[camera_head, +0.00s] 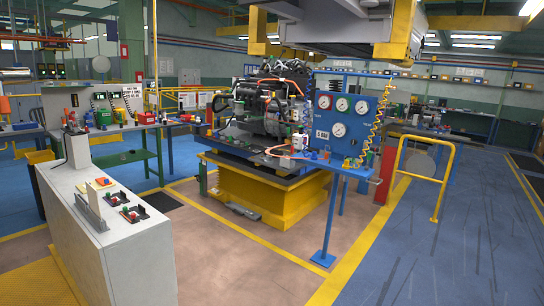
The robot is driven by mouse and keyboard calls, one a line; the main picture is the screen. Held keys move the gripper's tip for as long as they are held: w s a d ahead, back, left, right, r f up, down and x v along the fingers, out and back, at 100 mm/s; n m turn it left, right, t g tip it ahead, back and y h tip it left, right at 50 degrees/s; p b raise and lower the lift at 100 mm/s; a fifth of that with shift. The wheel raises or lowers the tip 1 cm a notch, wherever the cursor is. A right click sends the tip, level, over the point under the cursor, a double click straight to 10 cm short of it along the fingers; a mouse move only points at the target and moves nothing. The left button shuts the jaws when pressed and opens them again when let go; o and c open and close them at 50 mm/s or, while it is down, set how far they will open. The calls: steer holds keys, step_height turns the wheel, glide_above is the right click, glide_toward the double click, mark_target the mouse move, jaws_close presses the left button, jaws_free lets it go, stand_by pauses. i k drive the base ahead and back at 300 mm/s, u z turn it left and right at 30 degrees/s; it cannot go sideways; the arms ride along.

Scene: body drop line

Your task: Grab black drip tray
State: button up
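I cannot pick out the black drip tray with certainty. A dark flat platform (238,152) lies under the engine (268,105), on top of a yellow stand (270,198) in the middle. A flat black panel (160,201) lies on the floor farther left. Any of these is too unclear to name as the tray. My gripper does not show in this view.
A grey console (100,235) stands at the front left. A blue gauge panel (342,118) on blue posts stands right of the engine. A yellow rail (425,175) stands farther right. A yellow-and-grey structure (400,40) hangs overhead. The blue floor (480,245) at right is clear.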

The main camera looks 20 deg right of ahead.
mark_target(277, 152)
steer(key=z, duration=0.4)
steer(key=i, duration=7.05)
steer(key=z, duration=1.2)
